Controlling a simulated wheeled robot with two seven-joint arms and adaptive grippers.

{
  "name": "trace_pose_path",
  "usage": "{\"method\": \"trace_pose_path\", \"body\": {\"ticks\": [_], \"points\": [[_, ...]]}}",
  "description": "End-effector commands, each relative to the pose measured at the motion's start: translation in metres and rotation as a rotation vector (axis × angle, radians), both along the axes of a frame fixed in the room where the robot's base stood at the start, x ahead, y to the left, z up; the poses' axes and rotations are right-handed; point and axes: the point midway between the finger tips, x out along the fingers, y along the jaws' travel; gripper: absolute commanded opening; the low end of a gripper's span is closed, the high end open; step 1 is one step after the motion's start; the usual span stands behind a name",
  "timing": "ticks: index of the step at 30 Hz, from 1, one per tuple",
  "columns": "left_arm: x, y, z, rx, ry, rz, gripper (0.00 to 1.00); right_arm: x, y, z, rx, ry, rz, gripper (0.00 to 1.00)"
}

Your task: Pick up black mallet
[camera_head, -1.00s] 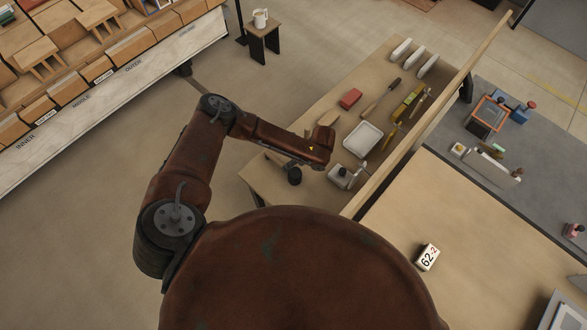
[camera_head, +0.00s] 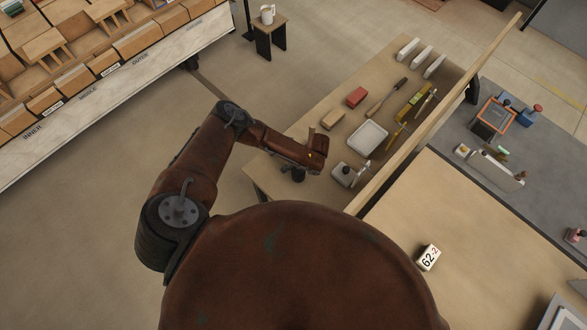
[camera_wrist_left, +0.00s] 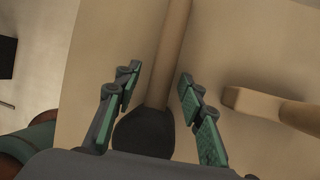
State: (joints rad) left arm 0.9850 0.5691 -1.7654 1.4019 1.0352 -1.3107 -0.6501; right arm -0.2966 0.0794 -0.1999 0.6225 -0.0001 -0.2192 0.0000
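The black mallet lies on the wooden workbench (camera_head: 290,120). Its dark head (camera_head: 298,174) shows just below the end of my left arm in the head view. In the left wrist view the black head (camera_wrist_left: 145,132) is at the bottom centre, and the pale wooden handle (camera_wrist_left: 167,55) runs upward from it. My left gripper (camera_wrist_left: 158,82) is open, with one finger on each side of the mallet near where handle meets head. Both fingers look apart from the handle. The lower part of the head is hidden by the gripper body. My right gripper is not in view.
A wooden piece (camera_wrist_left: 270,108) lies right of the gripper. On the bench are a red block (camera_head: 356,97), a white tray (camera_head: 368,138), a grey object (camera_head: 343,174) and several tools. A long wooden rail (camera_head: 440,115) borders the bench's right side.

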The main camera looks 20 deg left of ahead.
Motion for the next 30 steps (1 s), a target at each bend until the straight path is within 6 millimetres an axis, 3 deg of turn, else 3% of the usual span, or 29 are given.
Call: {"method": "trace_pose_path", "body": {"ticks": [15,30], "points": [[-0.0003,-0.0001,0.0,0.0,0.0,0.0,0.0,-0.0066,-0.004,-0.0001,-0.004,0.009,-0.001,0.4],[0.0002,-0.0006,0.0007,-0.001,0.0,0.0,0.0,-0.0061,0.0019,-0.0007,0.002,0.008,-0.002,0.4]]}}
